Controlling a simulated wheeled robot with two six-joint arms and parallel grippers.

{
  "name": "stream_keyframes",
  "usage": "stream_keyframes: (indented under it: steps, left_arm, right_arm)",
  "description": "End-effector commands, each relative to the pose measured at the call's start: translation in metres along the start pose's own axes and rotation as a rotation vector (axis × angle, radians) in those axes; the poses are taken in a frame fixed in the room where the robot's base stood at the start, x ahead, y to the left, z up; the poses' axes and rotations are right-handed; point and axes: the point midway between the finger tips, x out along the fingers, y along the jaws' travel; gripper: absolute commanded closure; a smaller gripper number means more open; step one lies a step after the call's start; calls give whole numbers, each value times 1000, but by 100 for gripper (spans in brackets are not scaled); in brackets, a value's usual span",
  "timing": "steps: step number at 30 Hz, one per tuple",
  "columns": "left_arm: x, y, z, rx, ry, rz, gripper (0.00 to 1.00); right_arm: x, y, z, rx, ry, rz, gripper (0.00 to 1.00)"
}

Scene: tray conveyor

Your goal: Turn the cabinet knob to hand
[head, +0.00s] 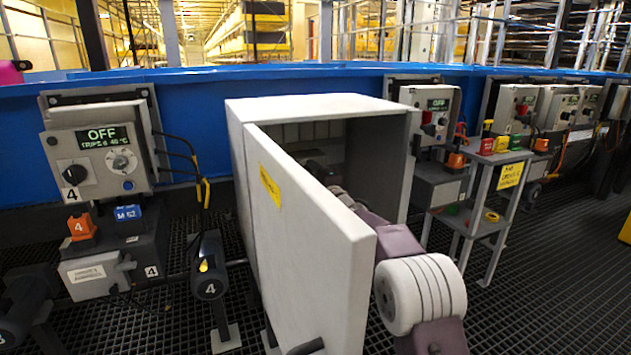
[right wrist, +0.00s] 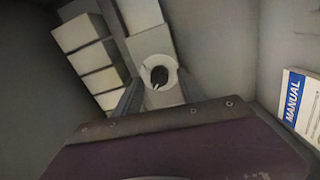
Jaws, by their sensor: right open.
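The grey cabinet (head: 317,103) stands open in the middle of the head view, its door (head: 300,225) swung out toward me. My right arm reaches past the door into it. My right gripper (head: 318,172) is mostly hidden inside in the head view. In the right wrist view my right gripper (right wrist: 160,88) is open, its two fingers pointing at a black knob (right wrist: 159,75) on a round white plate (right wrist: 157,62). The knob shows between the fingertips; I cannot tell whether they touch it. The knob is hidden in the head view. My left gripper is not in view.
Inside the cabinet, pale blocks (right wrist: 92,62) line the left and a manual (right wrist: 295,100) stands by the right wall. Station 4's control box (head: 100,150) reads OFF at left. A small stand (head: 495,190) is at right. The grating floor is partly clear.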

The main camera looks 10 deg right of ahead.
Motion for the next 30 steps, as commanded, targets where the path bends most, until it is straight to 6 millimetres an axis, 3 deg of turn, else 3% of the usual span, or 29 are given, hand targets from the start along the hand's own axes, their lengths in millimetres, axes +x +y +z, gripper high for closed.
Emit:
stream_keyframes:
  steps: [10,15,26,29,30]
  left_arm:
    - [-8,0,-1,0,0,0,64]
    - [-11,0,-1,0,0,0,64]
    - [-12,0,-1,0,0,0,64]
    - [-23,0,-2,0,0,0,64]
    - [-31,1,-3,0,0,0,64]
  right_arm:
    - [-60,2,0,1,-3,-1,52]
    - [-81,1,0,0,-2,-1,52]
    - [-85,0,0,0,-1,-1,52]
    - [-85,19,-8,-3,9,11,52]
    - [-87,34,-14,-6,17,23,52]
